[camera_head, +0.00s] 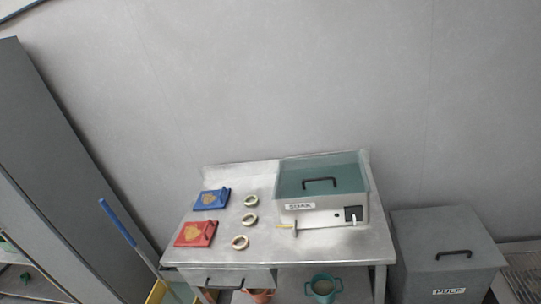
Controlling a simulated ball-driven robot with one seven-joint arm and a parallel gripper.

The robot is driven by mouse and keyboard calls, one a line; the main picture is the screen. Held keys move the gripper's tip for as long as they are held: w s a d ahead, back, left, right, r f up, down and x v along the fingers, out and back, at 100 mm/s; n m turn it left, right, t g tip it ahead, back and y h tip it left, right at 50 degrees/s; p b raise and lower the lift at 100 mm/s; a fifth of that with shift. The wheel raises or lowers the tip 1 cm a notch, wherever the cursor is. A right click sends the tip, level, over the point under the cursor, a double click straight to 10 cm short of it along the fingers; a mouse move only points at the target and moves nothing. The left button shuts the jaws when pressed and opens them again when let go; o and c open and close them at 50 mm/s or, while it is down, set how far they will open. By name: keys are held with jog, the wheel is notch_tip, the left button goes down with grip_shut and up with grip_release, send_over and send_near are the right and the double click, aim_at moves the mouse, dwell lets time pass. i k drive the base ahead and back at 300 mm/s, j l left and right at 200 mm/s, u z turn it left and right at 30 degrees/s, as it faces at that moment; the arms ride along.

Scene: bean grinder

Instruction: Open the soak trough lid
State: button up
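The soak trough (300,214) is a pale metal box with a "SOAK" label on its front, standing at the right of the metal table. Its lid (345,173) is blue-green and looks shut, lying over the top. A black bar handle (319,182) sits on the lid. A dark square panel and a small light part are on the trough's front right. My gripper is not in view, so its state is hidden.
A grey "PULP" bin (445,245) stands right. A tall grey cabinet (60,150) and a blue-handled pole (117,222) stand left.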

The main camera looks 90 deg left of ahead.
aim_at(308, 180)
jog(key=u, duration=2.5)
